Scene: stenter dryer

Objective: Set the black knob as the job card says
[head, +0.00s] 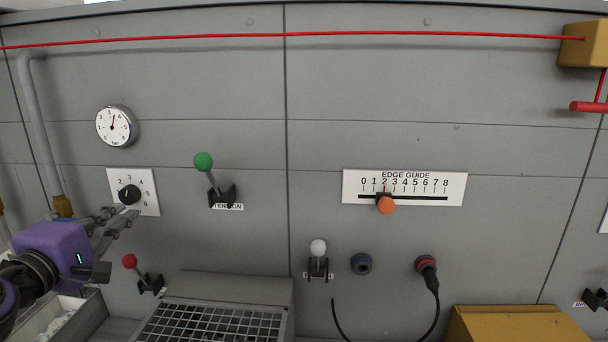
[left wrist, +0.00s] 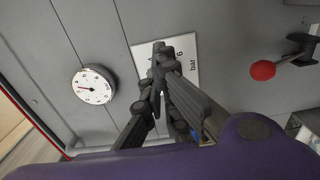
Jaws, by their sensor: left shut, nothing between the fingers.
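I see no job card. My right gripper is out of view.
A round gauge (head: 115,125) is above the plate. A green-knobbed lever (head: 204,162) stands to its right, a red-knobbed lever (head: 131,262) below. The edge guide slider (head: 386,204), a white-knobbed lever (head: 318,248) and a red cord (head: 250,36) are farther off.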

